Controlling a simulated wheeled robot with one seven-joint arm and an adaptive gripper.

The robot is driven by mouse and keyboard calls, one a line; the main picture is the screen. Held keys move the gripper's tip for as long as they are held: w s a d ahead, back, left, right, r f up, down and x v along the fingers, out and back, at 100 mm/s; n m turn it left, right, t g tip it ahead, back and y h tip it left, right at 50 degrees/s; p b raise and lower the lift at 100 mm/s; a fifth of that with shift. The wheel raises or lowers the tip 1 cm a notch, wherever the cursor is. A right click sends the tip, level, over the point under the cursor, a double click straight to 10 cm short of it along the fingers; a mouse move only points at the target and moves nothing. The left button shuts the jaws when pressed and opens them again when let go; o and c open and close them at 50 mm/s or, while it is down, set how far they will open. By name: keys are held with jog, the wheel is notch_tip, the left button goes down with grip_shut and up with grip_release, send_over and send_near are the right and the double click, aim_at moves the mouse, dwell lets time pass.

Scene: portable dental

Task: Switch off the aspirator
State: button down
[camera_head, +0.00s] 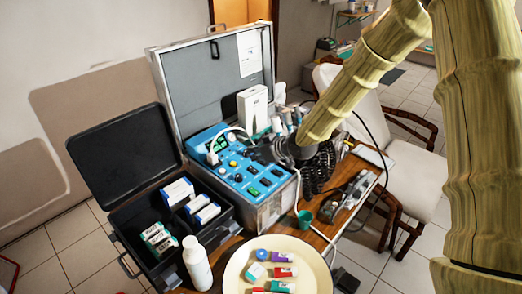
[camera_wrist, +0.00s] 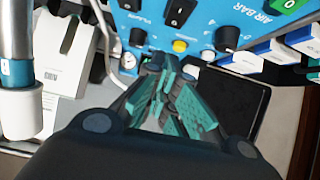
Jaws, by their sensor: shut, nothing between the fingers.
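The portable dental unit's blue control panel (camera_head: 238,186) lies in the open metal case, with switches, knobs and green-lit parts. My gripper (camera_head: 262,153) is over the panel's far right part, partly hidden by its own wrist. In the wrist view, the shut, empty fingers (camera_wrist: 168,82) point at the blue panel (camera_wrist: 208,14) near a yellow button (camera_wrist: 180,45). A black rocker switch (camera_wrist: 180,12) and a green switch (camera_wrist: 290,4) show there, the green one beside the label "AIR BAR". I cannot read which switch is the aspirator's, nor tell whether the fingertips touch the panel.
An open black case (camera_head: 122,214) with small boxes stands left of the unit. A white bottle (camera_head: 197,262) and a cream plate (camera_head: 236,284) with coloured tubes are in front. A green cup (camera_head: 305,218) and coiled black hoses (camera_head: 320,168) are at the right.

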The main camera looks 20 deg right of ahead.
aim_at(254, 169)
jog(key=shift+a+f, duration=0.1)
jog(key=shift+f, duration=0.3)
jog(key=shift+w+a+f+p, duration=0.15)
jog(key=shift+f+p, duration=0.15)
jog(key=shift+f, duration=0.45)
jog(key=shift+w+f+p, duration=0.1)
jog(key=shift+f+p, duration=0.2)
jog(key=shift+f, duration=0.45)
